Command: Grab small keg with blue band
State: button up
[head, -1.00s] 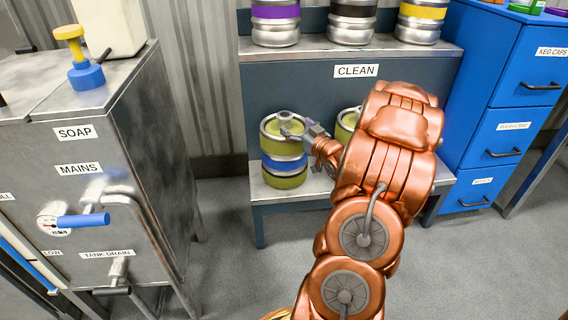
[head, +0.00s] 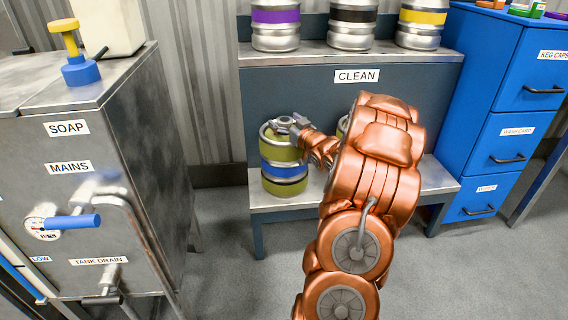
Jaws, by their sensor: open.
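The small keg with a blue band (head: 284,170) stands upright on the lower shelf, at its left end. Its body is olive green around the blue band, with a metal top rim. My gripper (head: 281,124) is open at the top of this keg, over its upper rim. I cannot tell whether the fingers touch the keg. My copper arm comes in from the right and hides part of the shelf. A second keg (head: 341,127) on the lower shelf is mostly hidden behind my arm.
Silver kegs with purple (head: 275,17), black (head: 352,16) and yellow (head: 423,17) bands stand on the upper shelf (head: 300,57). A blue drawer cabinet (head: 512,125) stands at the right. A metal washing machine (head: 120,160) stands at the left, with free floor between.

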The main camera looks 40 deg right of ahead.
jog(key=shift+w, duration=0.1)
grip_shut()
dwell(0.8)
